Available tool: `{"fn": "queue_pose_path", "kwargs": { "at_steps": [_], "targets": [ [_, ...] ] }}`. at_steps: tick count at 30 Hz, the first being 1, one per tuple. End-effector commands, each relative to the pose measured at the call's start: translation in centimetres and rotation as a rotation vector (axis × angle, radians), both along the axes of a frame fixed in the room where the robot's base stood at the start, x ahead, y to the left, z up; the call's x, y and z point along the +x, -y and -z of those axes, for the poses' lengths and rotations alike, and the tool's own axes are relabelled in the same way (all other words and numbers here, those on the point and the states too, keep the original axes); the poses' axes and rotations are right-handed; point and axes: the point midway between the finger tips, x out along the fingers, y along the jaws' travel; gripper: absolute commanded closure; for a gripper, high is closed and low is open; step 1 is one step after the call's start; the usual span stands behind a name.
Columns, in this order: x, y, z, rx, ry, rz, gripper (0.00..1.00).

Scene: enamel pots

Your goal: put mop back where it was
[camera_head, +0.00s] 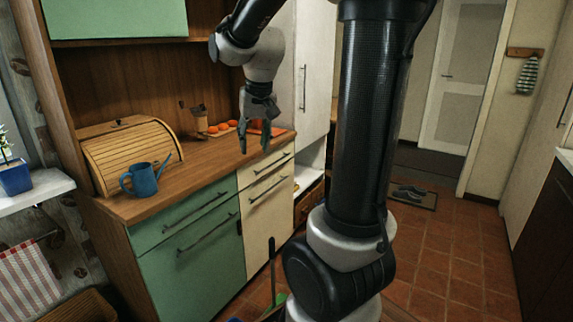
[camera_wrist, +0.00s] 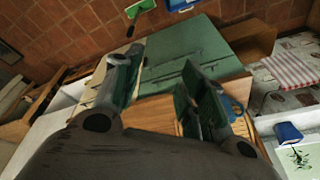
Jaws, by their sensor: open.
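My gripper (camera_head: 255,136) hangs with its fingers pointing down over the wooden counter, open with nothing between the fingers. In the wrist view its two fingers (camera_wrist: 160,72) are spread apart. No full mop shows clearly. A dark upright handle (camera_head: 272,258) with a green part at its lower end stands near the floor in front of the cream cabinet, well below my gripper. A green piece with a dark handle (camera_wrist: 139,9) shows at the top of the wrist view, beside a blue piece. I cannot tell whether either belongs to the mop.
On the counter (camera_head: 205,163) are a wooden bread box (camera_head: 130,152), a blue watering can (camera_head: 146,179) and several orange items on a board (camera_head: 277,131). A blue pot (camera_head: 14,178) stands on the left shelf. The tiled floor (camera_head: 445,255) is open at right, with a mat (camera_head: 412,196) near the doorway.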

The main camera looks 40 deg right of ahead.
Motion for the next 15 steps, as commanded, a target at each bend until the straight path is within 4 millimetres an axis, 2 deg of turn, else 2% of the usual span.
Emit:
{"fn": "queue_pose_path", "kwargs": {
  "at_steps": [1,3,7,9,12,15],
  "targets": [
    [-2.8,-0.9,-1.2,-0.011,0.023,-0.049,0.59],
    [-6.5,-2.0,-2.0,-0.028,0.042,-0.121,0.59],
    [-12.5,-3.3,-2.2,-0.056,0.073,-0.237,0.59],
    [-14.8,-3.7,-1.9,-0.069,0.087,-0.285,0.59],
    [-17.1,-4.0,-1.3,-0.081,0.099,-0.333,0.59],
    [-18.1,-4.2,-1.0,-0.088,0.106,-0.358,0.59]
  ]
}}
